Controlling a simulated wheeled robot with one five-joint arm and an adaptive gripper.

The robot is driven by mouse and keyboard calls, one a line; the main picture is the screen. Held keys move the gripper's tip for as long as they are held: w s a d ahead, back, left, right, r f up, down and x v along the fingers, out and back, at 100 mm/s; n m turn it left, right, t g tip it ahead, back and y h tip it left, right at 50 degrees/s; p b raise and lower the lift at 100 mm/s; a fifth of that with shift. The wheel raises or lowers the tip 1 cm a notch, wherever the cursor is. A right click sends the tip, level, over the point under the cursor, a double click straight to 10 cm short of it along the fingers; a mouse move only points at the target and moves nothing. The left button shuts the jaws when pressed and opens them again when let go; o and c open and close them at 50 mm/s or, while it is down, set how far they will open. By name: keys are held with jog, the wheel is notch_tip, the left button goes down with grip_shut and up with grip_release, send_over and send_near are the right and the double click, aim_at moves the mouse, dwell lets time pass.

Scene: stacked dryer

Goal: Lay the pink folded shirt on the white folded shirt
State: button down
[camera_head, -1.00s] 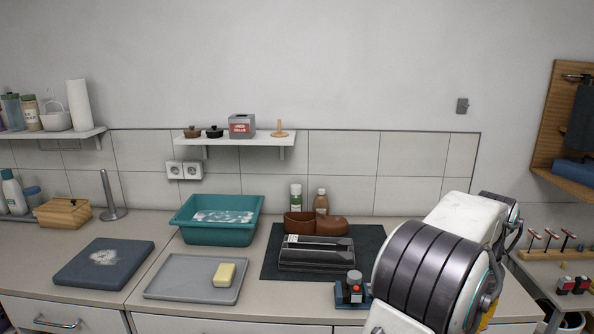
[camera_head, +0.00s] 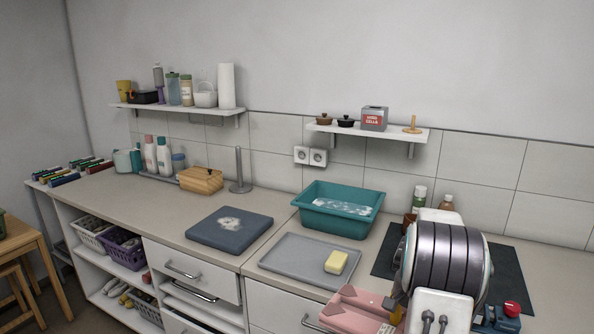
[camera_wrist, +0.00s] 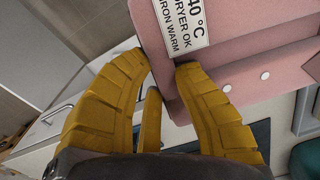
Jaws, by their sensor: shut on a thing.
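The pink folded shirt (camera_head: 350,312) shows at the bottom of the head view, above the floor in front of the counter. It also fills the upper right of the wrist view (camera_wrist: 245,65), with a white care label and white buttons. My gripper (camera_wrist: 162,62) is shut on its edge, with the yellow fingers on either side of it. In the head view my gripper (camera_head: 392,308) is at the shirt's right side, mostly hidden by my arm. I cannot make out a white folded shirt in either view.
The counter holds a dark blue slab (camera_head: 230,229) with a white patch, a grey tray (camera_head: 285,262) with yellow soap (camera_head: 336,262), and a teal basin (camera_head: 341,209). Drawers and shelves with baskets (camera_head: 122,248) are below. A wooden table (camera_head: 35,237) stands at far left.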

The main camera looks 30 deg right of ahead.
aim_at(368, 321)
jog(key=w+a+f+n, duration=0.1)
jog(key=w+a, duration=0.1)
jog(key=w+a+f+n, duration=0.1)
jog(key=w+a, duration=0.1)
jog(key=w+a+f+n, duration=0.1)
jog(key=w+a, duration=0.1)
jog(key=shift+a+f+b, duration=0.2)
jog(key=shift+f+b, duration=0.1)
jog(key=shift+b, duration=0.1)
jog(key=w+a+f+n, duration=0.2)
jog(key=a+f+n, duration=0.1)
jog(key=a, duration=0.5)
jog(key=w+a+f+n+b, duration=0.1)
jog(key=w+a+f+n, duration=0.2)
jog(key=a, duration=0.6)
jog(key=w+a+f+n+b, duration=0.1)
jog(key=w+a+f+n, duration=0.2)
jog(key=a, duration=0.6)
jog(key=shift+w+a+f+n, duration=0.15)
jog(key=shift+f+n, duration=0.55)
jog(key=shift+f, duration=0.2)
